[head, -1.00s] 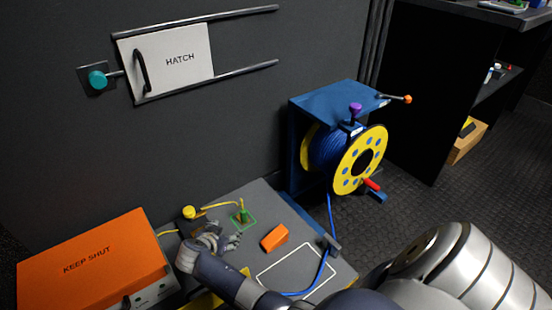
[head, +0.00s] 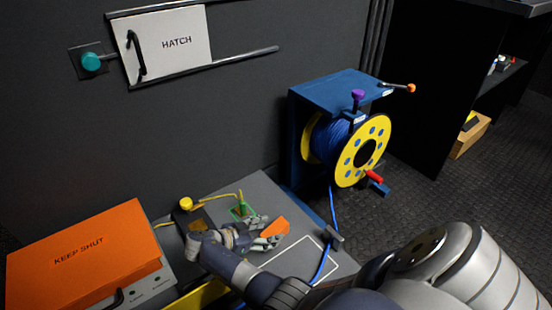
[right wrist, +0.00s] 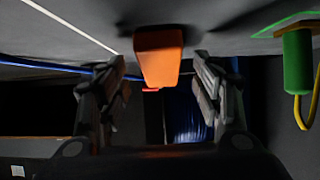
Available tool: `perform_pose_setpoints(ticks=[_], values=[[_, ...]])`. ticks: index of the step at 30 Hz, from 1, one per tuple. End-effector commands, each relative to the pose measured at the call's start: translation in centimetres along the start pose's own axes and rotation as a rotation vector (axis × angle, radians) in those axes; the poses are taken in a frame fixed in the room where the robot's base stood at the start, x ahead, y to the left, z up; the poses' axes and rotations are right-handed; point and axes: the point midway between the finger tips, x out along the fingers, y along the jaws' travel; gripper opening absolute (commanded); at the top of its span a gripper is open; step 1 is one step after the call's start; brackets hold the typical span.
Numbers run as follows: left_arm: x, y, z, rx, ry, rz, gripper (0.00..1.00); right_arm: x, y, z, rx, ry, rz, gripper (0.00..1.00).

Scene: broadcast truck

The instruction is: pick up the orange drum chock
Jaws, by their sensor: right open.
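The orange drum chock (head: 276,227) lies on the grey bench top (head: 262,187), partly hidden behind my right gripper (head: 266,233) in the head view. In the right wrist view the chock (right wrist: 158,58) appears between the two fingers of my open gripper (right wrist: 159,66), with a gap on each side. The fingers do not appear to touch it. My left gripper is not in view.
A green connector (right wrist: 297,62) with a yellow cable stands close to the chock. A blue cable runs from the yellow-flanged reel (head: 362,155) across the bench, near a white outline. An orange KEEP SHUT box (head: 85,250) is at the left.

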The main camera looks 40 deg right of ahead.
Motion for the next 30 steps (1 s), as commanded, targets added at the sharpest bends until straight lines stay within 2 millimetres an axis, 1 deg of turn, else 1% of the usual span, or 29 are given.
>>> perform_pose_setpoints(ticks=[1,4,12,13,14,15,17,18,19,20,30], values=[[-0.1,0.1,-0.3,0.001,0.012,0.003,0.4,1.0,0.0,0.1,0.002,0.002,0.0,0.6],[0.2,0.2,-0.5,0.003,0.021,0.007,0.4,1.8,-0.1,0.1,0.002,0.001,-0.001,0.6],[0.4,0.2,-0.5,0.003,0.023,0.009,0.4,2.0,0.0,-0.1,0.001,-0.001,-0.001,0.6],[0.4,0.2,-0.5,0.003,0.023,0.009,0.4,2.0,0.0,-0.1,0.001,-0.001,-0.001,0.55],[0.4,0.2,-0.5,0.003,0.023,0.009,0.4,2.0,0.0,-0.1,0.001,-0.001,-0.001,0.49],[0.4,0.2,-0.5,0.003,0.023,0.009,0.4,1.9,0.0,-0.1,0.001,-0.001,-0.001,0.4],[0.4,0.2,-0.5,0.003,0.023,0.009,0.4,1.9,0.0,-0.1,0.001,-0.001,-0.001,0.26],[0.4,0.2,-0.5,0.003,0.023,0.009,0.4,1.9,0.0,-0.1,0.001,-0.001,-0.001,0.17],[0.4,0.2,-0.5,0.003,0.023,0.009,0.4,1.9,0.0,-0.1,0.001,-0.001,-0.001,0.1],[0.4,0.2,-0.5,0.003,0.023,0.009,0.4,1.9,0.0,-0.1,0.001,-0.001,-0.001,0.09],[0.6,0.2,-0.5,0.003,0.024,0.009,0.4,1.8,-0.1,-0.2,0.001,0.0,-0.001,0.09]])
